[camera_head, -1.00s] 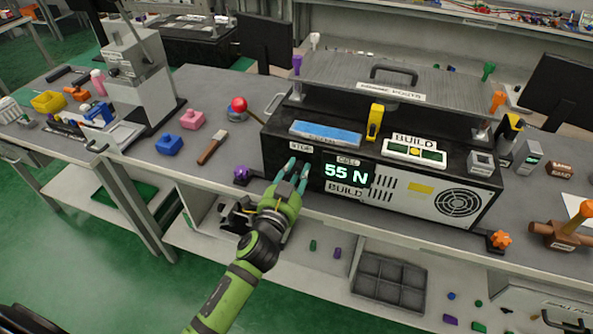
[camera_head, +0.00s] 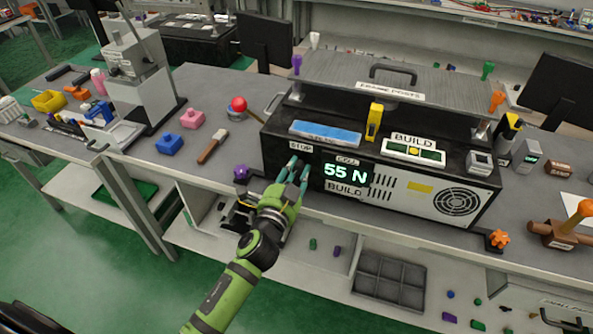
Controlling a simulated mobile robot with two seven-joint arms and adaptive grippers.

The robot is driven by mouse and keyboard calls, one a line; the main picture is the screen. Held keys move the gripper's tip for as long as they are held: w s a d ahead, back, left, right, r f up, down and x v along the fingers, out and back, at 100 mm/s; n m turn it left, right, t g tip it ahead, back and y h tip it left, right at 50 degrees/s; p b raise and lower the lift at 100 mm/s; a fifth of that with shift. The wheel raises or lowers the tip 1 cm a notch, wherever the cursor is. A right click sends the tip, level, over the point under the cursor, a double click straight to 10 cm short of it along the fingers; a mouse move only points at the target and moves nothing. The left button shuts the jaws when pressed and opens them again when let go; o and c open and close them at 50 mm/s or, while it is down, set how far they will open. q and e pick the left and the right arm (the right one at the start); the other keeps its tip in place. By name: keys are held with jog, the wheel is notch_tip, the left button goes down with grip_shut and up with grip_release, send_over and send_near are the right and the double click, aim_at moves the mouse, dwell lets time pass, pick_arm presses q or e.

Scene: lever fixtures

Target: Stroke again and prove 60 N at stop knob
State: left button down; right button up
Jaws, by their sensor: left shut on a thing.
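The fixture (camera_head: 430,195) is a black and white box on the bench. Its CELL display (camera_head: 346,175) reads 55 N in green, with a BUILD label below. The STOP label (camera_head: 301,147) is on the front's upper left. My left gripper (camera_head: 297,168) is at the box front just under that label, its teal fingers pointing at the face. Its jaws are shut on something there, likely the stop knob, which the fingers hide. My right gripper is out of view.
A purple knob (camera_head: 241,173) is left of my gripper at the bench edge. A red ball lever (camera_head: 238,104), a brush (camera_head: 212,147) and blue and pink blocks lie left. An orange knob (camera_head: 498,239) is at right. A grey compartment tray (camera_head: 389,281) is on the shelf below.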

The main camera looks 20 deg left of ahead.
pick_arm(q)
jog(key=c, duration=1)
grip_release()
jog(key=shift+a+f, duration=0.2)
jog(key=shift+f, duration=0.05)
jog(key=shift+r, duration=0.1)
jog(key=shift+s, duration=0.4)
jog(key=s, duration=1.1)
jog(key=shift+s+a, duration=0.1)
jog(key=shift+a, duration=0.15)
